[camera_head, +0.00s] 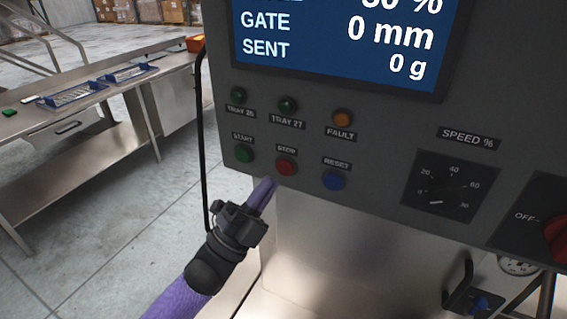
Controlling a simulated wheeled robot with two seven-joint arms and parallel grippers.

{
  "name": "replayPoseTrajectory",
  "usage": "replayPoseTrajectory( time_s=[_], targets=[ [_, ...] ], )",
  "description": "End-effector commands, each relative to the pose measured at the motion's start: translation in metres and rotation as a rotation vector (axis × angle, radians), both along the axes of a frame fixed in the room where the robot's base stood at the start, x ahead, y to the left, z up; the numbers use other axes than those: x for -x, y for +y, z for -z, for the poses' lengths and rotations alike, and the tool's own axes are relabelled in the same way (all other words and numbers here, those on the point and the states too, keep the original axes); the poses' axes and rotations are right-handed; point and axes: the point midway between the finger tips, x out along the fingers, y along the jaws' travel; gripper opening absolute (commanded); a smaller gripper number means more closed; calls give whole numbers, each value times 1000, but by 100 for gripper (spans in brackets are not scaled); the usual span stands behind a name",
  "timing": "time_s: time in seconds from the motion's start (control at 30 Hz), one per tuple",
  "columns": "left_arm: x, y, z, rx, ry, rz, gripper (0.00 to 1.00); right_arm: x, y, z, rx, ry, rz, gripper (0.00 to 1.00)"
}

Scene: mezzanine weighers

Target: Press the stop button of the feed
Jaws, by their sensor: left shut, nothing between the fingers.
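The red stop button (286,167) sits on the grey control panel (385,150), under a label that reads STOP. The green start button (244,153) is to its left and the blue reset button (333,181) to its right. My left gripper (268,184) is shut and empty. Its fingertips are just below and left of the red button in the picture, at the panel's lower edge. I cannot tell whether they touch the panel. My right gripper is not in view.
A screen (340,40) shows GATE 0 mm and SENT 0 g. A speed dial (437,192) and a red rotary switch (557,238) are at the right. A black cable (201,130) hangs along the panel's left side. A steel bench (60,125) stands at the left.

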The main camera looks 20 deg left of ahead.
Motion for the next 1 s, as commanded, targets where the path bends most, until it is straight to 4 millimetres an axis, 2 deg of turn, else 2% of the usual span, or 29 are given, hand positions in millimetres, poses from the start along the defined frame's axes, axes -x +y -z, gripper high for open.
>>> replayPoseTrajectory(
  time_s=[0.33, 1.0],
  targets=[
    [30, 1, -1, -1, 1, 0, 0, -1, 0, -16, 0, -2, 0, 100],
    [31, 1, 0, 0, 0, 1, 0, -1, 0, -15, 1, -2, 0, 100]
  ],
)
